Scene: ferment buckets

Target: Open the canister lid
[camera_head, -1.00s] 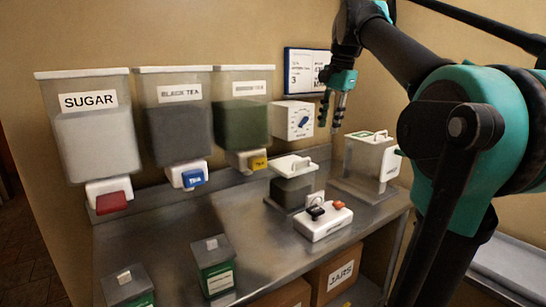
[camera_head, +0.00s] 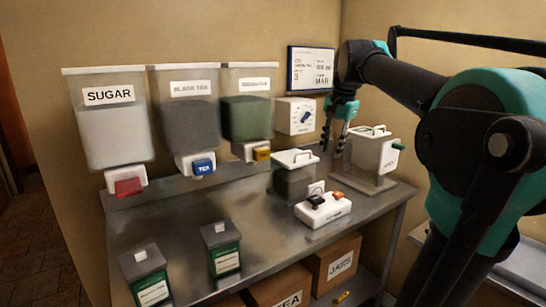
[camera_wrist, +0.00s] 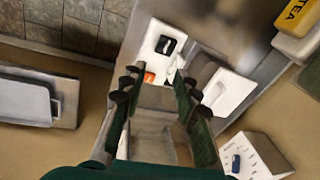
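A clear, square canister (camera_head: 366,153) with a pale lid, a raised handle and a green side knob stands at the right of the steel counter. A second clear canister (camera_head: 294,181), dark inside, with a white handled lid (camera_head: 295,158), stands to its left. That white lid also shows in the wrist view (camera_wrist: 228,92), right of my fingers. My gripper (camera_head: 334,143) points down between the two, close to the right canister. Its fingers are apart in the wrist view (camera_wrist: 155,100), with a clear container below them. I see nothing held, and cannot tell whether the fingers touch it.
A white box with black and orange buttons (camera_head: 323,209) stands in front. A white dial box (camera_head: 295,116) is on the wall. Sugar (camera_head: 112,125) and tea dispensers hang at left. Small green-labelled tins (camera_head: 222,250) stand at the front left. The counter's middle left is clear.

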